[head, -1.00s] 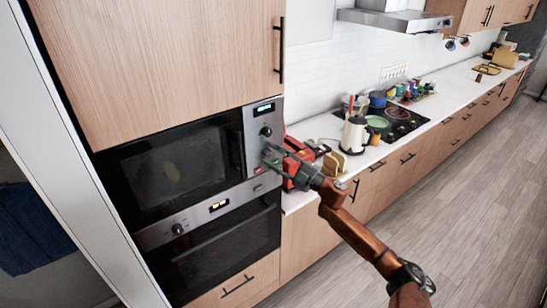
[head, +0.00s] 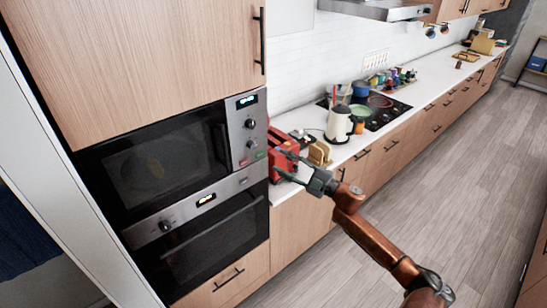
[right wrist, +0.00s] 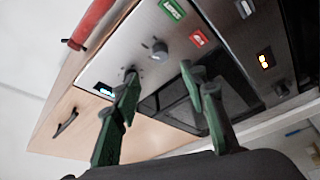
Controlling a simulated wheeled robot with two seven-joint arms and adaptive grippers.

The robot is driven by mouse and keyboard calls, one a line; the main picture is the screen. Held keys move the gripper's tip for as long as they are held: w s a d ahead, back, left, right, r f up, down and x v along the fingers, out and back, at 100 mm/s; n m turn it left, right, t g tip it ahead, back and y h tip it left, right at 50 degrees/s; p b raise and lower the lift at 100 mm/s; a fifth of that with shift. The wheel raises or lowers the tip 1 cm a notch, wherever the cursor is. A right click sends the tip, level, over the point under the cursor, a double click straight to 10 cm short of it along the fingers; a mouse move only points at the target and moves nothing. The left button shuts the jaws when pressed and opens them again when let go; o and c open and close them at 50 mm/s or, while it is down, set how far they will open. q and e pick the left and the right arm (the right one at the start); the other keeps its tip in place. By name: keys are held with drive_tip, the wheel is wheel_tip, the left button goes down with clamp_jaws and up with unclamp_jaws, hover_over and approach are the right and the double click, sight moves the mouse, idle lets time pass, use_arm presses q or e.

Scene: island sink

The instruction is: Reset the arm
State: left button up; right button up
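My right gripper (head: 284,165) is open and empty in front of the red toaster, just right of the microwave's control panel. In the right wrist view its two green-grey fingers (right wrist: 160,82) are spread apart with nothing between them, and the panel with its knob, green button (right wrist: 172,9) and red button (right wrist: 198,39) lies beyond. The microwave (head: 155,165) is closed, with a lit blue display; a pale round shape shows dimly through its window. My left gripper is not in view.
An oven (head: 205,245) with an orange display sits below the microwave. The red toaster (head: 283,147), bread slices (head: 319,153), a white kettle (head: 338,124) and a cooktop (head: 385,112) stand along the counter. The wooden floor (head: 440,190) at right is clear.

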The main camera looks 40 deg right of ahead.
drive_tip(key=shift+s+d+f, duration=0.1)
drive_tip(key=shift+s+d, duration=0.1)
drive_tip(key=shift+s, duration=0.25)
